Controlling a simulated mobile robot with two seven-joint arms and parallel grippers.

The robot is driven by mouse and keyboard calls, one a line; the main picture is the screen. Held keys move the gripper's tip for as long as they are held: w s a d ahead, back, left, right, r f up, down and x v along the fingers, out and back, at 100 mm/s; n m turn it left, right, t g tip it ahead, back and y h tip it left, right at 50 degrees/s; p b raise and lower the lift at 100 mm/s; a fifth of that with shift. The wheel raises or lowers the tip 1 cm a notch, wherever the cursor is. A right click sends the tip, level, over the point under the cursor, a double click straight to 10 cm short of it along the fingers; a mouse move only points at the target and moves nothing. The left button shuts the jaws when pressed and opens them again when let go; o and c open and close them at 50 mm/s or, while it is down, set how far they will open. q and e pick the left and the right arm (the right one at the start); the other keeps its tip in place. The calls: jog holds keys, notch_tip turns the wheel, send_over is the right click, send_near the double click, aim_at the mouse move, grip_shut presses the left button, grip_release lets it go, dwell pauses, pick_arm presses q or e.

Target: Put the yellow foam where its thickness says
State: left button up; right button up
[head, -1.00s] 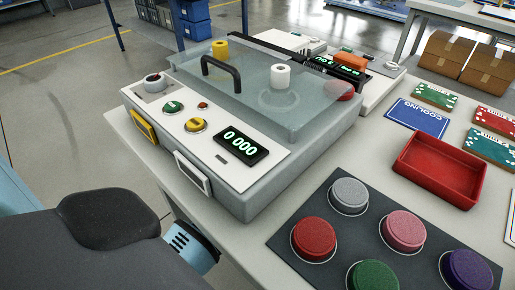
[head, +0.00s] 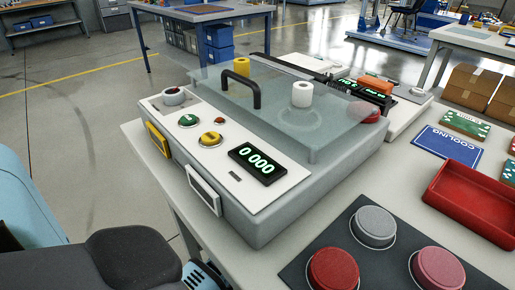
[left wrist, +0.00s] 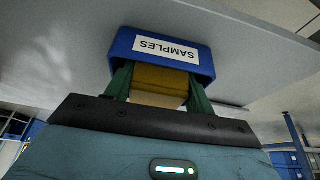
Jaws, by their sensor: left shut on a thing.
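My left gripper (left wrist: 157,88) shows in the left wrist view, with green fingers shut on a yellow foam block (left wrist: 160,78). The block's lower edge looks paler. A blue bin (left wrist: 122,45) with a white SAMPLES label is right beyond the fingertips and covers the block's far end. I cannot tell whether block and bin touch. The head view shows neither this gripper, the block nor the bin. My right gripper is in neither view.
In the head view, a grey test machine (head: 262,222) with a clear lid (head: 275,112) and a 0 000 display (head: 258,163) stands on the table. Right of it are a red tray (head: 470,205), a blue COOLING card (head: 447,142) and coloured round pads (head: 333,272). An orange block (head: 376,84) lies behind.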

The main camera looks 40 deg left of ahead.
pick_arm(q)
jog(key=shift+f, duration=0.45)
jog(key=shift+f, duration=0.1)
jog(key=o, duration=0.6)
jog(key=shift+o, duration=0.4)
jog(key=p+v, duration=0.4)
jog(key=v, duration=0.8)
jog(key=shift+p, duration=0.4)
